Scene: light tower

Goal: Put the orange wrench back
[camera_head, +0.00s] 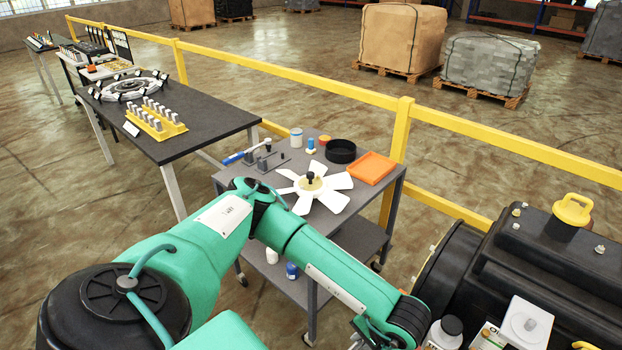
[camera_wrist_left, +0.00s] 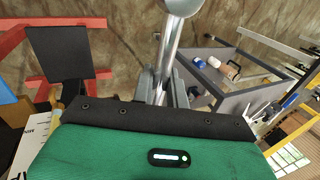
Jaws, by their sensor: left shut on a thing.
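My left gripper (camera_wrist_left: 163,80) is shut on a shiny metal shaft with a rounded end, which I take to be the orange wrench (camera_wrist_left: 160,45); no orange part of it shows. In the head view my left arm reaches across, and the left gripper (camera_head: 366,332) is only partly visible at the bottom edge, right of the grey cart (camera_head: 245,180). What it holds cannot be made out there. A blue-handled tool (camera_head: 234,158) lies at the cart's left end, beside a dark holder (camera_head: 264,159). My right gripper is not in view.
The cart carries a white fan (camera_head: 314,187), a black ring (camera_head: 341,151), an orange tray (camera_head: 371,168) and small containers. A large black machine (camera_head: 500,265) stands at the right. A yellow rail (camera_head: 290,82) runs behind. A dark table (camera_head: 205,117) stands at the left.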

